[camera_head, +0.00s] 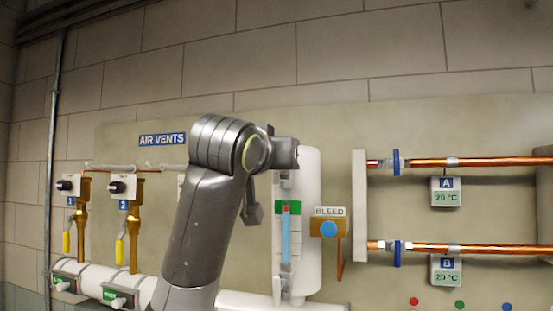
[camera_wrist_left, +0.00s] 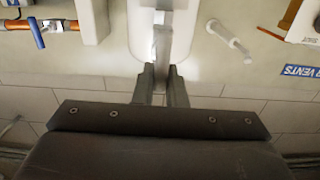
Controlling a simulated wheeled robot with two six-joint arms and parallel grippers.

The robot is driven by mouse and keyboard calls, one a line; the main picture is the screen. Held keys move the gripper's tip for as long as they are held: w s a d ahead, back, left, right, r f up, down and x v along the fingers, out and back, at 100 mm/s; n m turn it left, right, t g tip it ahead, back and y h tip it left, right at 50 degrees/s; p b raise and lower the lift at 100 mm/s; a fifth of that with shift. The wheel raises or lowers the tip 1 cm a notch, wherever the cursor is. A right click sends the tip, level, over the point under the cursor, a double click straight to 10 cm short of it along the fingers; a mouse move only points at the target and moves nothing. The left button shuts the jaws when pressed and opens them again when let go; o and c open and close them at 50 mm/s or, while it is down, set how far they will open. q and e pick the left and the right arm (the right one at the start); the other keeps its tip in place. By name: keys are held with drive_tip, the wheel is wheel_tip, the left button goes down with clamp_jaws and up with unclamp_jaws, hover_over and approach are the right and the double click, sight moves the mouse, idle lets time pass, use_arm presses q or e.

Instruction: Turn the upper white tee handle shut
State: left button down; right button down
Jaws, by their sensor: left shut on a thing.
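The white tee handle at the top of the sight glass is mostly hidden behind my left wrist in the head view. In the left wrist view, which looks upside down, a pale upright piece (camera_wrist_left: 162,45), which looks like this handle, stands between the fingertips. My left gripper (camera_wrist_left: 163,72) is shut on it, in front of the white vessel (camera_head: 311,200). The sight glass (camera_head: 286,238), with its blue column and red mark, hangs just below my left wrist. The turn angle of the handle is not clear. My right gripper is in neither view.
The bleed box (camera_head: 329,228) with a blue button is right of the vessel. Copper pipes with blue valves (camera_head: 396,162) run farther right. Brass air vents (camera_head: 133,220) with yellow levers are at left. A white rod-like fitting (camera_wrist_left: 229,38) shows beside the vessel.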

use_arm(q)
drive_tip(key=m+b, duration=0.3)
drive_tip(key=m, duration=0.3)
drive_tip(key=d+f+m+b, duration=0.1)
drive_tip(key=m+b, duration=0.2)
drive_tip(key=m, duration=0.2)
drive_tip(key=d+f+m+b, duration=0.1)
drive_tip(key=m+b, duration=0.3)
drive_tip(key=m, duration=0.2)
drive_tip(key=shift+s+f+m, duration=0.1)
drive_tip(key=shift+s+m, duration=0.2)
idle(0.6)
drive_tip(key=c, duration=1.5)
unclamp_jaws()
drive_tip(key=shift+s, duration=0.1)
drive_tip(key=b+v, duration=0.8)
drive_tip(key=v, duration=0.9)
drive_tip(key=shift+s, duration=0.15)
